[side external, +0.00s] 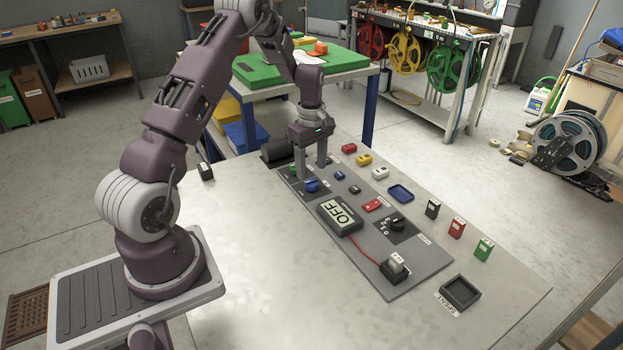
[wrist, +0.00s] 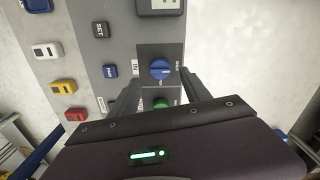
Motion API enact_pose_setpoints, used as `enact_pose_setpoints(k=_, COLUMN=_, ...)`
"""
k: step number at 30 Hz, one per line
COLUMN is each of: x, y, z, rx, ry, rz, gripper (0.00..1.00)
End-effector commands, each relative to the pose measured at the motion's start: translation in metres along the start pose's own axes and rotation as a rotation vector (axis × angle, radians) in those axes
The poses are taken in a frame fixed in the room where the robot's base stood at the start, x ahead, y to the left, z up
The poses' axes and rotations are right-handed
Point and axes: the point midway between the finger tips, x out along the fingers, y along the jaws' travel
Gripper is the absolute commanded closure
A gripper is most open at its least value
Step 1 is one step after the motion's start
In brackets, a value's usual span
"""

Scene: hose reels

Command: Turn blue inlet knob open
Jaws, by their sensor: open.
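The blue inlet knob (side external: 311,185) sits on a dark square of the grey panel. In the wrist view the blue knob (wrist: 160,68) has a pale pointer line lying roughly across the picture, beside an "IN" label. My gripper (side external: 311,171) is open and points down over the panel's far end, just behind the blue knob. In the wrist view its two fingers (wrist: 161,80) stand apart, with a green knob (wrist: 162,103) showing between them. The blue knob is just beyond the fingertips. Nothing is visibly held, and contact with either knob cannot be told.
The panel also holds small blue and dark buttons, a display (side external: 340,215) reading OFF, a red button (side external: 373,205) and a black dial (side external: 397,225). Coloured blocks and a blue tray (side external: 400,193) lie to its right. The pale tabletop (side external: 270,260) in front is clear.

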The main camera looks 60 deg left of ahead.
Motion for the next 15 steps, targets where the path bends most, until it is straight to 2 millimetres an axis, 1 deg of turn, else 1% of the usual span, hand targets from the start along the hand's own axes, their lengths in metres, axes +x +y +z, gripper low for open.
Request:
enact_pose_setpoints(k=1, x=0.011, y=-0.001, z=0.001, rx=0.001, ry=-0.002, rz=-0.005, gripper=0.44)
enact_pose_setpoints(k=3, x=0.024, y=-0.001, z=0.001, rx=0.002, ry=-0.002, rz=-0.005, gripper=0.44)
enact_pose_setpoints(k=6, x=0.039, y=-0.001, z=0.001, rx=0.004, ry=-0.001, rz=-0.003, gripper=0.44)
enact_pose_setpoints(k=10, x=0.047, y=-0.001, z=0.001, rx=0.005, ry=-0.001, rz=-0.001, gripper=0.44)
enact_pose_setpoints(k=15, x=0.047, y=0.0, z=0.001, rx=0.005, ry=0.0, rz=0.0, gripper=0.44)
